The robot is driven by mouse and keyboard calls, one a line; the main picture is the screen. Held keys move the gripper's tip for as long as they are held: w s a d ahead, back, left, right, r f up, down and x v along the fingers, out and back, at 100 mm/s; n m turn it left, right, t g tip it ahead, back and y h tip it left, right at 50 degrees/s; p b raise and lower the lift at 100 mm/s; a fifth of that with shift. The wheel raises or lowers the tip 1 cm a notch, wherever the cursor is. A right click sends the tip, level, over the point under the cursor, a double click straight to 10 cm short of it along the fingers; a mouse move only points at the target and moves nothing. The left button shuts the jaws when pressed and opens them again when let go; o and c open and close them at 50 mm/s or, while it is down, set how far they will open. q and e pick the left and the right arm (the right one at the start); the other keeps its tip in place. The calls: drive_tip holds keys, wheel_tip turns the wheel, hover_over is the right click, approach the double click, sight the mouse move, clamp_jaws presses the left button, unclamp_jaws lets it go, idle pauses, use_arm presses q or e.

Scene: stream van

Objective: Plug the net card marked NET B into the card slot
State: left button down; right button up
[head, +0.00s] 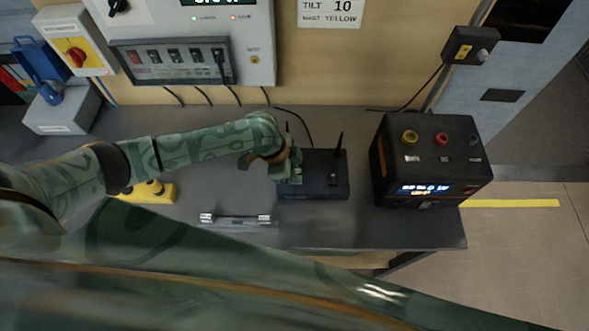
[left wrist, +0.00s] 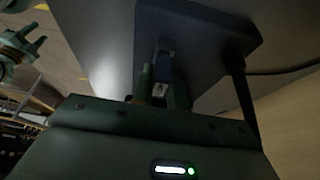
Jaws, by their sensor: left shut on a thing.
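A dark router box (head: 325,185) with upright antennas stands on the grey bench. My left gripper (head: 290,170) is at its left part. In the left wrist view, the left fingers (left wrist: 160,92) are shut on a small dark blue card with a pale end (left wrist: 163,70). The card lies against the underside or face of the dark box (left wrist: 195,40), in line with it. I cannot read its marking or tell how deep it sits; the slot is hidden. My right gripper (left wrist: 22,45) seems to show at the left wrist view's upper left edge, away from the box; its jaws are unclear.
A black power unit (head: 432,160) with coloured knobs stands right of the box. A clear-and-silver bar (head: 238,219) lies in front. A yellow block (head: 150,191) sits left, under my left arm. A wall panel (head: 172,62) with cables is behind.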

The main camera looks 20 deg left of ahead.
use_arm(q)
drive_tip(key=shift+f, duration=0.15)
drive_tip(key=c, duration=1.3)
unclamp_jaws()
drive_tip(key=p+v, duration=0.4)
drive_tip(key=v, duration=1.2)
